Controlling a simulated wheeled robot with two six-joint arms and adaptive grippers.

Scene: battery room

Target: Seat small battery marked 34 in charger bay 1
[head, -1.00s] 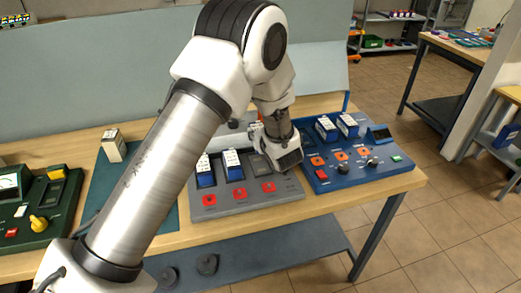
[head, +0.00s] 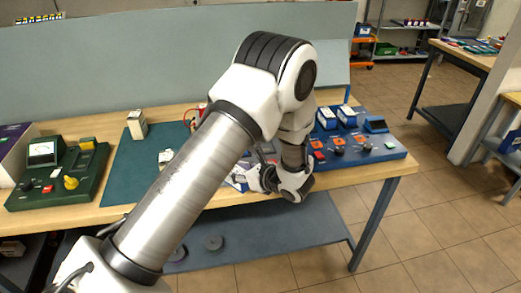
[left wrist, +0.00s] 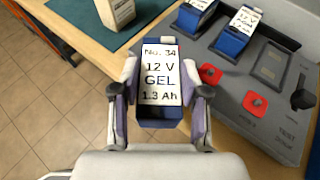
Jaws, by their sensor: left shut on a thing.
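My left gripper (left wrist: 160,108) is shut on the small battery (left wrist: 160,82), a blue block whose white label reads No. 34, 12 V, GEL, 1.3 Ah. In the left wrist view it is held clear of the grey device, with floor and the table edge behind it. In the head view the gripper (head: 255,180) is by the table's front edge, and the arm covers most of the grey device. A blue device (head: 372,152) holds two more. Bay numbers are not readable.
A cream block (head: 137,124) stands on the teal mat (head: 127,165), left of my arm. A green meter unit (head: 62,175) is at the left. A grey panel (head: 180,65) stands behind the table. Open floor lies in front and to the right.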

